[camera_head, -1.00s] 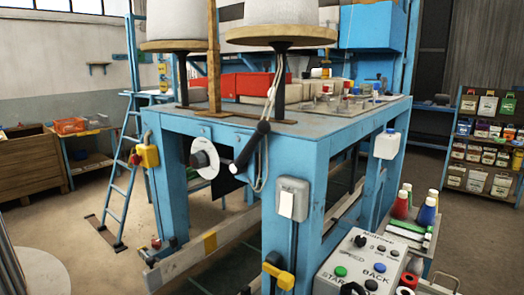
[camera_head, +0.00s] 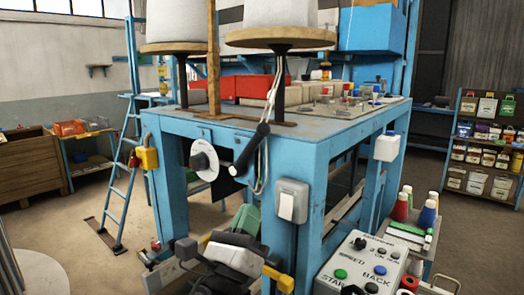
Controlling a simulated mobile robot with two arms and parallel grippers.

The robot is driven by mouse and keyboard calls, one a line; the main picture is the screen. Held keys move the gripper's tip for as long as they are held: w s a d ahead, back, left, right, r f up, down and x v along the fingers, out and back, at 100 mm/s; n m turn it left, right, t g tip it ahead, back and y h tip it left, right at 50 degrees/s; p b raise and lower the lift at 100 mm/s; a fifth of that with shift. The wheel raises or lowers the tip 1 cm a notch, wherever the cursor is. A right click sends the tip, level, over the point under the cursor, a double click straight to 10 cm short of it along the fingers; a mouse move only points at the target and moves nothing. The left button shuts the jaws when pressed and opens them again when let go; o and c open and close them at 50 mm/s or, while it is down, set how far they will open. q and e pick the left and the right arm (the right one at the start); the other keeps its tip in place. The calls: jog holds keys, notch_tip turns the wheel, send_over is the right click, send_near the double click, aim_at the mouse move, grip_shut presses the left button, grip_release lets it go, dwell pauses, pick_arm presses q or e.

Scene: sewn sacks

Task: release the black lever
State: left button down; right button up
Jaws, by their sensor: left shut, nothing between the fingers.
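The black lever (camera_head: 250,150) is a dark bar with a rounded knob at its upper end. It slants up to the right in front of the blue machine frame, next to a white round disc (camera_head: 203,162). My left gripper (camera_head: 245,222), with black, white and green parts, is at the bottom centre, below the lever and apart from it. It is shut and empty. My right gripper is not in view.
A grey switch box (camera_head: 291,200) is on the blue leg, right of my gripper. A pale cord (camera_head: 268,105) hangs close behind the lever. A control box (camera_head: 362,262) with buttons stands at the lower right. Yellow fittings (camera_head: 149,157) stick out on the left leg.

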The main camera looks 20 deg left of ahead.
aim_at(249, 152)
pick_arm(q)
jog(key=s+a+r+p+x, duration=0.1)
jog(key=r+p+x, duration=0.1)
jog(key=p+x, duration=0.5)
jog(key=x, duration=0.5)
jog(key=shift+r, duration=0.2)
jog(key=shift+w, duration=0.15)
jog(key=shift+a, duration=0.1)
